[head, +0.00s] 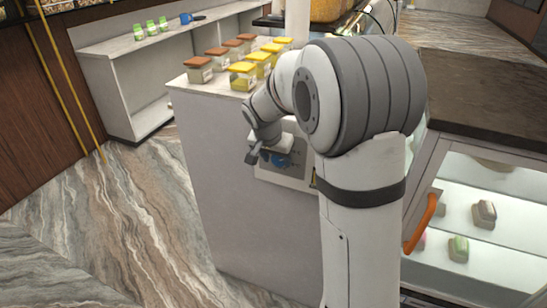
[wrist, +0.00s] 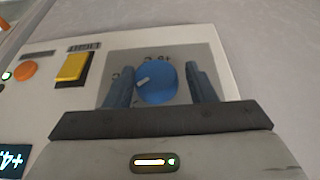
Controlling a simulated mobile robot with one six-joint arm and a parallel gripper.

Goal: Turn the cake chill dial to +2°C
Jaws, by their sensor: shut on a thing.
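The blue cake chill dial (wrist: 158,90) sits on a grey plate of the control panel (wrist: 215,62). Its white pointer mark faces the left side of the dial in the wrist view, and small markings surround it. My gripper (wrist: 158,72) is shut on the dial, one finger on each side. A dark display (wrist: 12,160) at the lower left shows what looks like +4, upside down and cut off by the frame. In the head view my gripper (head: 268,155) is at the panel (head: 292,181) on the counter's side, and the dial (head: 279,160) is partly hidden.
A yellow switch (wrist: 73,67) and an orange button (wrist: 26,71) are left of the dial. Several jars (head: 243,76) stand on the counter top (head: 190,87). A glass display case with an orange handle (head: 421,223) is to the right. The marble floor at left is clear.

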